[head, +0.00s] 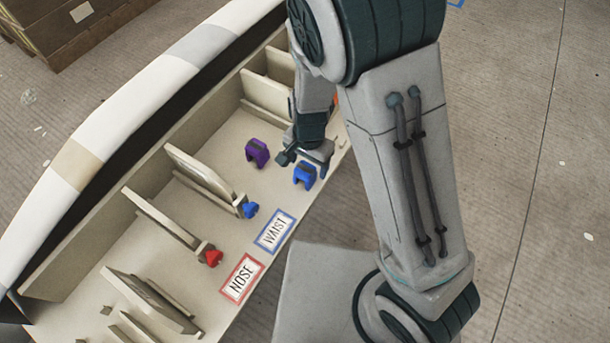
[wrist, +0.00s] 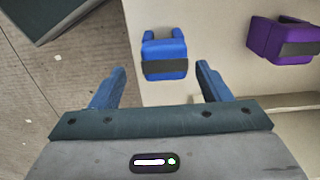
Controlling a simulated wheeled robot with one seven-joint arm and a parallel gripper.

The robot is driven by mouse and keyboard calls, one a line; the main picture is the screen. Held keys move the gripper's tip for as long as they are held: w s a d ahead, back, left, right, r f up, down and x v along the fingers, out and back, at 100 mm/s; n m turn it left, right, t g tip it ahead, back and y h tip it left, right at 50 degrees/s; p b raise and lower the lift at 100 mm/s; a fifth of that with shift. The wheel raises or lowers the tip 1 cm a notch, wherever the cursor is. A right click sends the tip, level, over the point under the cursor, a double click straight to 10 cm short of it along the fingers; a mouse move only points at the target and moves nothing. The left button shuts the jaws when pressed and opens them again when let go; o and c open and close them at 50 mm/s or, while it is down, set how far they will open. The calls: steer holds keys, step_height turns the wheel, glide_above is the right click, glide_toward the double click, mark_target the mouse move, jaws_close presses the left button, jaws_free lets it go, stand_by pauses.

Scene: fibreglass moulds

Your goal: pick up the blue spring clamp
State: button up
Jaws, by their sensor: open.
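A blue spring clamp (head: 304,175) stands loose on the pale bench, beyond the blue-framed WAIST label. In the wrist view the same blue clamp (wrist: 164,57), with a dark band across it, lies ahead of my fingertips, roughly centred between them. My gripper (head: 303,161) is open and empty, right by this clamp in the head view; the wrist view shows its two blue fingers (wrist: 160,75) spread apart. I cannot tell the height gap between fingers and clamp.
A purple clamp (head: 257,152) stands left of my gripper, and shows at right in the wrist view (wrist: 285,40). Upright panels (head: 203,177) divide the bench. The bench edge is close on the right.

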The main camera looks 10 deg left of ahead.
steer(key=shift+s+a+f+b, duration=0.15)
steer(key=shift+f+b, duration=0.45)
steer(key=shift+f, duration=0.95)
steer(key=shift+a+f+b, duration=0.2)
steer(key=shift+f+b, duration=0.4)
steer(key=shift+f, duration=0.95)
steer(key=shift+r, duration=0.1)
steer(key=c, duration=1.1)
